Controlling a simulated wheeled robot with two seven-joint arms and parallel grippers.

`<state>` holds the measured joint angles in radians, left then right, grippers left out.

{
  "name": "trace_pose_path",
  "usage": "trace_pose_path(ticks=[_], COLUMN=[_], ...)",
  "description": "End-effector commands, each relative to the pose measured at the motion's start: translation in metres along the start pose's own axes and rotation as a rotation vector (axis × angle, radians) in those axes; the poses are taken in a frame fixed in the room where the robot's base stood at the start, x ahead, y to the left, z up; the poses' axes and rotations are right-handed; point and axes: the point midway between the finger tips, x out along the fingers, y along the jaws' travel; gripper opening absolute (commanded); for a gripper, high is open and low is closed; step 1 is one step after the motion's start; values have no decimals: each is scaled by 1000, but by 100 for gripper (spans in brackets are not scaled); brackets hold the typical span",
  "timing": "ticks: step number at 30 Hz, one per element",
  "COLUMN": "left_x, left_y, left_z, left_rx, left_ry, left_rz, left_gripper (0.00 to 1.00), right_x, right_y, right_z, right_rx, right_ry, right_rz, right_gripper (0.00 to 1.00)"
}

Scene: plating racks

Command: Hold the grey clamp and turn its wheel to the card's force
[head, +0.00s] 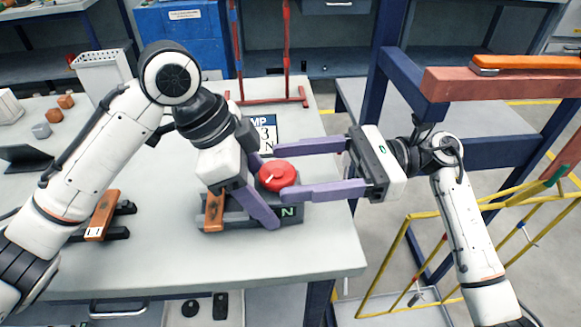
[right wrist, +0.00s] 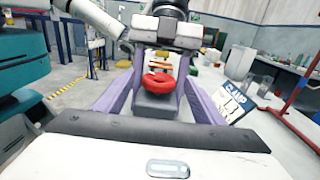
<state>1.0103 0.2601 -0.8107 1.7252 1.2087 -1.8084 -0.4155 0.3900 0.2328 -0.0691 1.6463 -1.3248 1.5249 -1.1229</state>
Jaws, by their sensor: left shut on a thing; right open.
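The grey clamp (head: 240,222) lies on the bench near its right edge, with an orange handle at its left, a red wheel (head: 276,176) on top and a green "N" display. My left gripper (head: 264,194) is shut on the clamp and hides part of its body. My right gripper (head: 282,172) is open, its purple fingers on either side of the wheel; contact is not clear. The right wrist view shows the wheel (right wrist: 158,81) between those fingers. The card (head: 264,129) stands behind the clamp, partly hidden; a "3" and "N" show.
Another orange-handled tool (head: 102,215) lies on the bench at left. A red stand (head: 268,101) is behind the card. A white basket (head: 103,75) and small blocks are at back left. A blue frame with a red beam (head: 500,82) and a yellow rack (head: 440,240) stand at right.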

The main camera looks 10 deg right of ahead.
Motion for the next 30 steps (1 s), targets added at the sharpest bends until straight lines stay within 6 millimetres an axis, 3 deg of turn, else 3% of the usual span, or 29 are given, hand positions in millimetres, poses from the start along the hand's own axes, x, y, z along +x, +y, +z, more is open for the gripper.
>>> trace_pose_path(ticks=[4, 13, 20, 30], left_x=[-1, -1, -1, -1], left_y=[0, 0, 0, 0], left_z=[0, 0, 0, 0], left_rx=[0, 0, 0, -1], left_ry=[1, 1, 1, 1], left_rz=[-1, -1, -2, -2], left_gripper=[12, 12, 12, 12], right_x=[10, 12, 12, 12], right_y=[0, 0, 0, 0], right_z=[0, 0, 0, 0], right_rx=[-1, -1, -1, 0], right_ry=[0, 0, 0, 0], right_rz=[1, 1, 1, 0], right_gripper=[63, 63, 25, 22])
